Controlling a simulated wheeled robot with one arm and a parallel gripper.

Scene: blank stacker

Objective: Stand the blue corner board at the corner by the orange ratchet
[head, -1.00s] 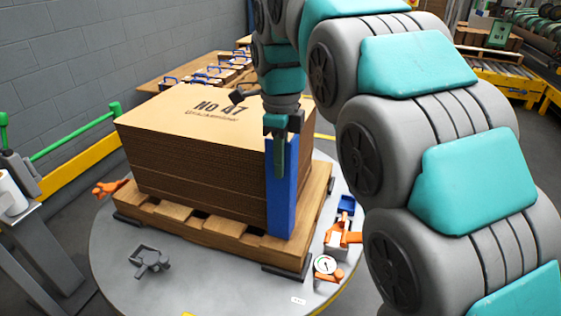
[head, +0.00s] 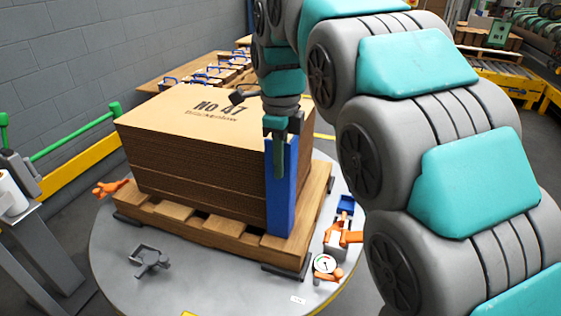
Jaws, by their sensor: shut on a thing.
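The blue corner board (head: 283,205) stands upright at the stack's front right corner, its foot at the pallet deck. My gripper (head: 281,135) is shut on the top part of the board, and one finger hides part of it. The stack of brown cardboard blanks (head: 195,160), marked No 47, lies on the wooden pallet (head: 190,225). The orange ratchet (head: 347,238) sits on the turntable to the right of that corner, beside a dial gauge (head: 325,263). Whether the board touches the stack on both faces cannot be told.
The grey round turntable (head: 200,285) carries the pallet. Another orange piece (head: 112,187) lies at its left, and a grey bracket (head: 149,259) lies in front. A table with several blue-handled items (head: 205,75) stands behind. A green and yellow rail (head: 75,160) runs at left.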

